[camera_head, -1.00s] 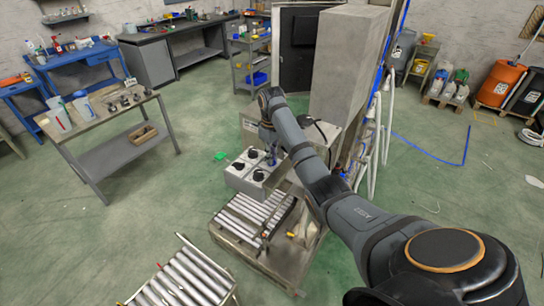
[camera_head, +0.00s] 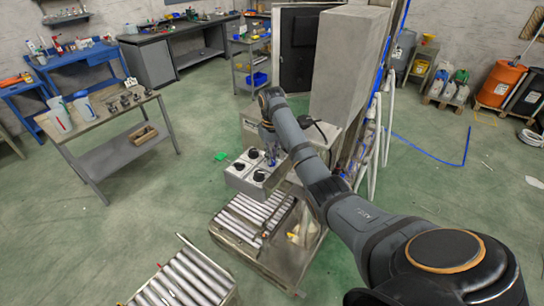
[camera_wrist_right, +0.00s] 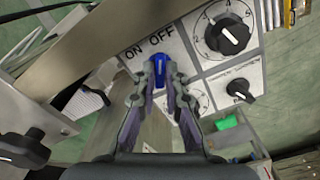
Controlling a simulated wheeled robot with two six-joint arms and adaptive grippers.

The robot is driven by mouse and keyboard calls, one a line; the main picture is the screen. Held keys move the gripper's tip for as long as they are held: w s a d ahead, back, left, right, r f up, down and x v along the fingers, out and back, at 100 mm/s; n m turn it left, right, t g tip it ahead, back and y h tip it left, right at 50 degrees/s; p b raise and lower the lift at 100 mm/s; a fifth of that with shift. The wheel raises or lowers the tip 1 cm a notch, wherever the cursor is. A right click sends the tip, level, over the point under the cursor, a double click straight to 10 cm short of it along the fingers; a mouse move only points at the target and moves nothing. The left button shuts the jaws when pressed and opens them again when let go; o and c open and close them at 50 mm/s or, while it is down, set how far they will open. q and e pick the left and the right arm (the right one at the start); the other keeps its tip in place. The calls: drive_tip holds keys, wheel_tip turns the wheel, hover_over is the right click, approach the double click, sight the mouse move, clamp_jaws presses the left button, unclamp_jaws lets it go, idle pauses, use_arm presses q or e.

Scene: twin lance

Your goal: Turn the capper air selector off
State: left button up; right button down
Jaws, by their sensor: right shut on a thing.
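The air selector is a blue knob (camera_wrist_right: 159,68) on a pale panel marked ON and OFF (camera_wrist_right: 160,38). In the right wrist view, a pale mark on its upper end points up, nearer OFF than ON. My right gripper (camera_wrist_right: 161,80) is shut on the knob, a finger on each side. The fingers hide the knob's lower part. In the head view the right gripper (camera_head: 271,150) is at the back right corner of the control box (camera_head: 240,183), small and partly hidden by my arm. My left gripper is not in view.
Black knobs sit close by on the same box, including a large dial (camera_wrist_right: 228,35) and a smaller knob (camera_wrist_right: 240,90). A flat metal bar (camera_wrist_right: 95,50) crosses left of the gripper. A roller conveyor (camera_head: 250,215) lies below the box.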

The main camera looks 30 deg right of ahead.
drive_tip(key=shift+w+d+r, duration=0.1)
drive_tip(key=shift+w+r, duration=0.05)
drive_tip(key=shift+r, duration=0.1)
drive_tip(key=c, duration=1.6)
unclamp_jaws()
drive_tip(key=shift+o, duration=0.9)
drive_tip(key=shift+f, duration=0.15)
